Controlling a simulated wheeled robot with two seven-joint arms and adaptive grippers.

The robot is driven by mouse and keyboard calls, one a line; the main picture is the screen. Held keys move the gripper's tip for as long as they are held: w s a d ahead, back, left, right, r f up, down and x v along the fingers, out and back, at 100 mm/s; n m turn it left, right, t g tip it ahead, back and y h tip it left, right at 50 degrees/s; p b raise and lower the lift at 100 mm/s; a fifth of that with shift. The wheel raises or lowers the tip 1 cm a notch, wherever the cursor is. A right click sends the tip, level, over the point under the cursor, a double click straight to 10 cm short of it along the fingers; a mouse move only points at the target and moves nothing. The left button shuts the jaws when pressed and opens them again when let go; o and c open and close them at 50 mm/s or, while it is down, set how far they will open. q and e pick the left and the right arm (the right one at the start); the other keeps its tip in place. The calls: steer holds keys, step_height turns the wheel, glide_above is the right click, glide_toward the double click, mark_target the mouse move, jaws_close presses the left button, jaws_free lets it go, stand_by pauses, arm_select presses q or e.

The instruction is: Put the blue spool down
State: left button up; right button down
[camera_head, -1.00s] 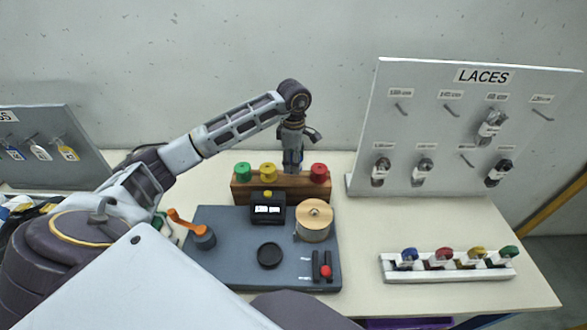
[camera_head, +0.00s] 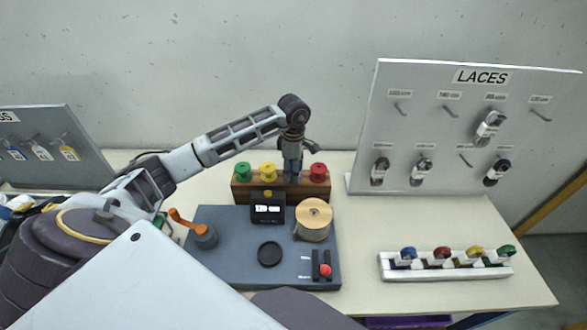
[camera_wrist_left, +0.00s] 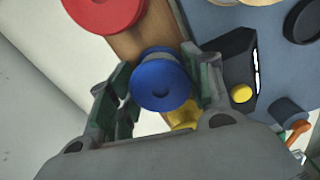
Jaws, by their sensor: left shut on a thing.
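The blue spool (camera_wrist_left: 160,80) is between the two fingers of my left gripper (camera_wrist_left: 158,92) in the left wrist view, and the gripper is shut on it. In the head view my left gripper (camera_head: 292,172) points down over the wooden rack (camera_head: 284,193), between the yellow spool (camera_head: 267,171) and the red spool (camera_head: 319,172). There the gripper hides most or all of the blue spool. I cannot tell whether the spool touches the rack. The green spool (camera_head: 243,171) stands at the rack's left end. My right gripper is not in view.
In front of the rack is a dark board with a black display (camera_head: 268,213), a wound tan spool (camera_head: 314,219) and an orange-handled crank (camera_head: 190,228). A lace panel (camera_head: 455,130) stands to the right. A white tray (camera_head: 447,269) holds several coloured pieces.

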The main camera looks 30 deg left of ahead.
arm_select(q)
steer(key=shift+f, duration=0.15)
steer(key=o, duration=1.1)
steer(key=shift+r, duration=0.25)
steer(key=shift+r, duration=0.25)
step_height(320, 180, up, 11)
steer(key=b, duration=0.2)
steer(key=shift+r, duration=0.2)
